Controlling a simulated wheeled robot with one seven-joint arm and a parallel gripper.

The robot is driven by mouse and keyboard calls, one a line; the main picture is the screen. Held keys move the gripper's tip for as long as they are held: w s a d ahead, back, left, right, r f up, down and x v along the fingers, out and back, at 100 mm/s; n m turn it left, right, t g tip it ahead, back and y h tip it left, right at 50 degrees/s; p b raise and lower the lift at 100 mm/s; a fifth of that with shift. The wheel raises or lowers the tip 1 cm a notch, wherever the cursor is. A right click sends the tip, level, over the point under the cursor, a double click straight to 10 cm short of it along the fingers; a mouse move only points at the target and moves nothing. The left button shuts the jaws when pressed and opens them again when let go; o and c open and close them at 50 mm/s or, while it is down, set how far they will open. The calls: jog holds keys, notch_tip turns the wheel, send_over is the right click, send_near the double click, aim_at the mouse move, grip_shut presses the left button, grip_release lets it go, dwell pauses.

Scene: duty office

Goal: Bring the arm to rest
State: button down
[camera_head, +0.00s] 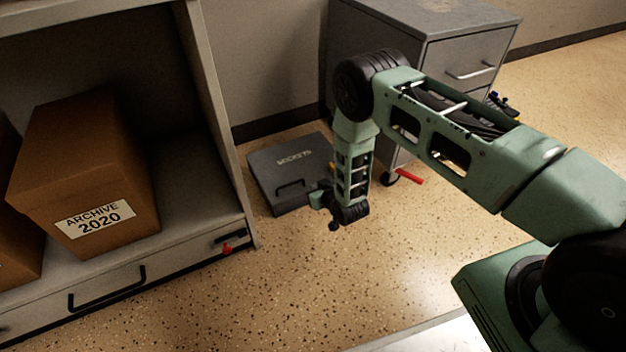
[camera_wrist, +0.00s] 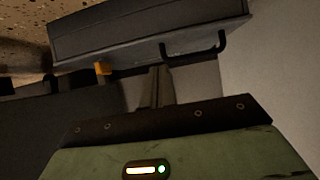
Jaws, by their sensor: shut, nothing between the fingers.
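My green arm (camera_head: 470,135) reaches in from the right in the head view. It bends at a black elbow joint, and its forearm hangs down over the floor. My gripper (camera_head: 322,200) is at the lower end, in front of a dark grey case, and it is small and partly hidden there. In the wrist view my gripper (camera_wrist: 157,88) shows as a narrow dark pair of fingers close together, with nothing held. The case (camera_head: 275,175) lies flat on the floor with its handle facing me. The case also fills the top of the wrist view (camera_wrist: 130,35).
A shelf unit (camera_head: 222,110) on the left holds a box labelled ARCHIVE 2020 (camera_head: 85,180), with a drawer below. A grey drawer cabinet (camera_head: 455,50) on a caster stands behind my arm. A red bar (camera_head: 410,176) shows beside the caster. Speckled floor (camera_head: 300,285) in front is clear.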

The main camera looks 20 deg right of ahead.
jog(key=s+d+f+p, duration=0.1)
jog(key=s+f+p, duration=0.1)
jog(key=s, duration=0.4)
jog(key=shift+d, duration=0.1)
jog(key=w+a+r+g+p, duration=0.1)
jog(key=w+a+r+g, duration=0.15)
jog(key=a+r, duration=0.45)
jog(key=s+a+r+n+g+y+p, duration=0.1)
jog(key=s+a+r, duration=0.15)
jog(key=r, duration=0.55)
jog(key=s+a+r+g+p, duration=0.1)
jog(key=s+a+r+g, duration=0.15)
jog(key=r, duration=0.65)
jog(key=s+a+r+n+y+p, duration=0.1)
jog(key=s+a+r, duration=0.15)
jog(key=r, duration=0.55)
jog(key=s+d+r+n+g+h+p, duration=0.2)
jog(key=s+d+r+g, duration=0.15)
jog(key=s+r, duration=0.85)
jog(key=s+d+r+n+g+h+p, duration=0.15)
jog(key=s+d+r, duration=0.35)
jog(key=s+r, duration=0.7)
jog(key=s+r+p, duration=0.3)
jog(key=r+p, duration=3.1)
jog(key=p, duration=0.3)
jog(key=shift+a, duration=0.4)
